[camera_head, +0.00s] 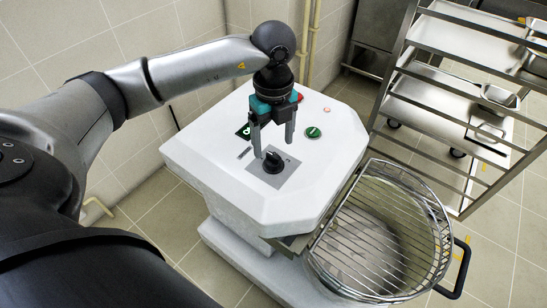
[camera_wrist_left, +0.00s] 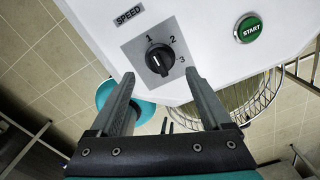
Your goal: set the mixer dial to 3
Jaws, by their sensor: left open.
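The mixer dial (camera_head: 273,165) is a black knob on a grey square plate on the white top of the mixer (camera_head: 215,152). In the left wrist view the dial (camera_wrist_left: 160,58) has the numbers 1, 2 and 3 around its upper and right side, with a SPEED label beside it. I cannot tell for sure which number it points at. My left gripper (camera_head: 272,147) is open and empty above the dial, fingers pointing down. In the left wrist view the open fingertips (camera_wrist_left: 160,82) are apart from the dial, below it in the picture. My right gripper is not in view.
A green START button (camera_wrist_left: 249,29) sits on the same top; it also shows in the head view (camera_head: 313,132). A red button (camera_head: 299,97) is behind the gripper. A wire guard (camera_head: 372,225) is at the front right. A metal rack (camera_head: 440,103) stands at the right.

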